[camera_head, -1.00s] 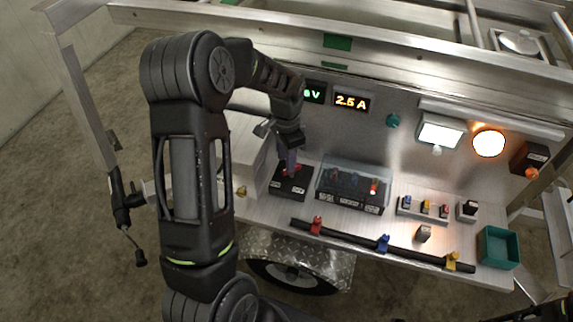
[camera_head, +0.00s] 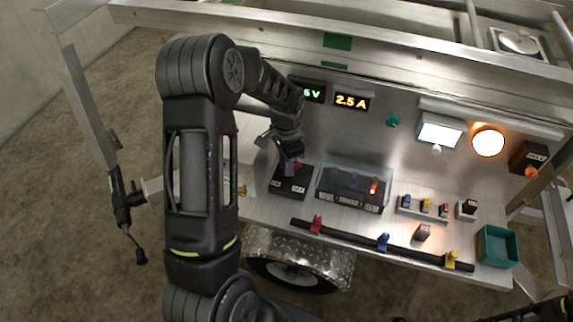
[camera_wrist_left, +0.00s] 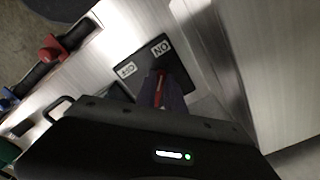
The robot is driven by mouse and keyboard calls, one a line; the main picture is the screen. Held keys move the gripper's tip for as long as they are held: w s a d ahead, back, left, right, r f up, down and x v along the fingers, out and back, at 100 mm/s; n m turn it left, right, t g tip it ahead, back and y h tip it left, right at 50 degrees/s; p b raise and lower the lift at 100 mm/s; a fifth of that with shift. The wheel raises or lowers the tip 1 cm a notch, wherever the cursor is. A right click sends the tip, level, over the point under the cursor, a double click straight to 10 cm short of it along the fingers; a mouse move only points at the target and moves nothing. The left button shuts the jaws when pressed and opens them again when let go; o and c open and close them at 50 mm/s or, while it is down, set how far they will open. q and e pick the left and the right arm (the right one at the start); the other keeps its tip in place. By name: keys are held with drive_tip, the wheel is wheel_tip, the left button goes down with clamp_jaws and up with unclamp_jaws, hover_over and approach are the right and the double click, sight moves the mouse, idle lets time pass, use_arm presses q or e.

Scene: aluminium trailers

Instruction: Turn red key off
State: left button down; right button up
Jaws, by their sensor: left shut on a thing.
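The red key stands on a black switch box (camera_head: 290,188) with white ON and OFF labels, at the left end of the trailer's metal shelf. My left gripper (camera_head: 291,167) reaches down from above and is shut on the red key (camera_wrist_left: 158,90). The fingers hide most of the key in the head view. In the left wrist view, the key's red body shows between the dark fingers (camera_wrist_left: 163,93), beside the ON label of the switch box (camera_wrist_left: 130,62). My right gripper is not in view.
Right of the box is a clear-covered switch panel (camera_head: 351,188) with a lit red light. A black bar (camera_head: 350,236) with red, blue and yellow clips runs along the front edge. A teal bin (camera_head: 497,245) stands at the right. Lit displays (camera_head: 351,102) are behind.

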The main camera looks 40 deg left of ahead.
use_arm(q)
drive_tip(key=shift+n, duration=0.3)
idle(0.5)
drive_tip(key=n, duration=0.1)
drive_tip(key=n+b, duration=0.1)
drive_tip(key=n, duration=0.1)
drive_tip(key=shift+d+b, duration=0.3)
drive_tip(key=n, duration=0.4)
drive_tip(key=shift+d+n+b, duration=0.3)
drive_tip(key=shift+n+b, duration=0.1)
drive_tip(key=n, duration=0.4)
drive_tip(key=shift+w+d+n, duration=0.15)
drive_tip(key=shift+d+n, duration=0.15)
drive_tip(key=n, duration=0.5)
drive_tip(key=shift+w+d+p, duration=0.2)
drive_tip(key=shift+w+p, duration=0.05)
drive_tip(key=shift+p, duration=0.15)
drive_tip(key=c, duration=1.4)
unclamp_jaws()
drive_tip(key=shift+c, duration=0.2)
drive_tip(key=shift+r, duration=0.15)
